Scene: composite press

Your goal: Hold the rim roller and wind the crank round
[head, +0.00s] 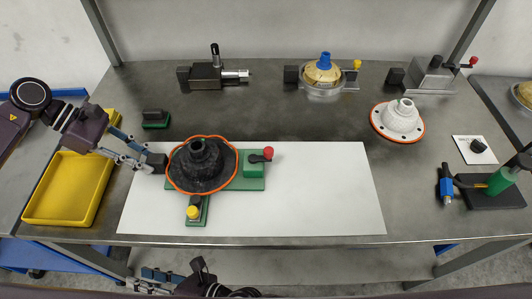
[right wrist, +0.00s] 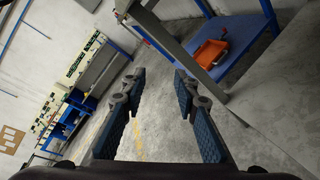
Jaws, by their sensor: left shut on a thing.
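A black cone-shaped part with an orange rim (head: 201,178) sits on a green fixture (head: 250,184) on the white mat. A crank with a red knob (head: 268,154) is at the fixture's right side. My left gripper (head: 149,163) is shut on a dark block, seemingly the rim roller (head: 158,163), at the left edge of the orange rim. Whether the block touches the rim is hard to tell. My right gripper (head: 150,280) is low, in front of the table edge. In the right wrist view it is open and empty (right wrist: 157,90), with floor beyond its fingers.
A yellow knob (head: 193,212) is on the fixture's front arm. A yellow tray (head: 66,190) stands at left. A white flanged part with an orange rim (head: 398,120) lies at right. Tools line the back. The right half of the white mat (head: 325,190) is clear.

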